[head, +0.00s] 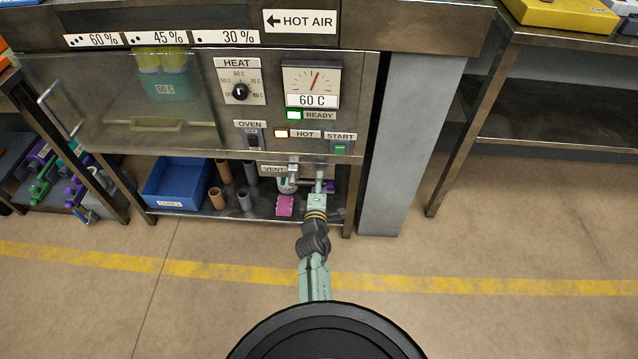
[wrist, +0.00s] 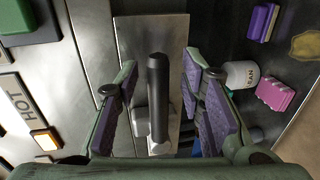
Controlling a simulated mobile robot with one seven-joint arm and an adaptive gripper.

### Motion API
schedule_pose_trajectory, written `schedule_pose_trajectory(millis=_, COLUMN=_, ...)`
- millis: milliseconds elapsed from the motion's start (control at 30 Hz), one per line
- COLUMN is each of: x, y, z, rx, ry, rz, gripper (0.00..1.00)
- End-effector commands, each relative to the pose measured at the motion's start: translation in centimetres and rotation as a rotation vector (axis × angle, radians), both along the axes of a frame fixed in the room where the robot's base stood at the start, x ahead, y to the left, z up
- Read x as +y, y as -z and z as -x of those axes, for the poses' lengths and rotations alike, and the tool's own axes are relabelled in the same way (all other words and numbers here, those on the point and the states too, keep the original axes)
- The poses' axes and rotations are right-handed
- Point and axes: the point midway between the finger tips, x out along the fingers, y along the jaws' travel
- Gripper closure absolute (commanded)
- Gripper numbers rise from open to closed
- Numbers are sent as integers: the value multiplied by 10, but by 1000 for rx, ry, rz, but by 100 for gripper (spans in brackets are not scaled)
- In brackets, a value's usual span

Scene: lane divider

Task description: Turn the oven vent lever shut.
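The vent lever is a dark round handle (wrist: 158,85) on a pale hub, in front of a metal plate in the wrist view. It points up in that picture. My gripper (wrist: 160,68) is open, with one purple-padded finger on each side of the handle. Gaps show between the pads and the handle, so it is not gripped. In the head view my gripper (head: 318,178) is at the oven's lower edge, right of the VENT label (head: 273,170). The lever is small and hard to make out there.
The oven panel above has a HEAT knob (head: 240,92), a dial (head: 311,80) reading about 60 C, an OVEN switch (head: 252,137) and a green START button (head: 340,149). Below, a shelf holds a blue bin (head: 178,187), several cups and a pink block (head: 285,206). A grey post (head: 398,150) stands right.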

Motion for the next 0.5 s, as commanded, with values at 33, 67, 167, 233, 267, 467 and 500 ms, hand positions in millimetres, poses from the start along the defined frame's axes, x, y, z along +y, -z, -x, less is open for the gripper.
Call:
schedule_pose_trajectory(millis=33, x=0, y=0, z=6, rx=1, ry=-1, rz=0, gripper=64)
schedule_pose_trajectory(millis=67, x=0, y=-1, z=10, rx=1, ry=-1, rz=0, gripper=64)
schedule_pose_trajectory(millis=167, x=0, y=-4, z=27, rx=2, ry=-1, rz=-1, gripper=64)
schedule_pose_trajectory(millis=233, x=0, y=-6, z=39, rx=3, ry=0, rz=-1, gripper=64)
schedule_pose_trajectory(millis=267, x=0, y=-7, z=43, rx=2, ry=0, rz=-1, gripper=64)
schedule_pose_trajectory(millis=467, x=0, y=-13, z=66, rx=1, ry=-1, rz=0, gripper=64)
schedule_pose_trajectory(millis=500, x=0, y=-13, z=68, rx=1, ry=-1, rz=0, gripper=64)
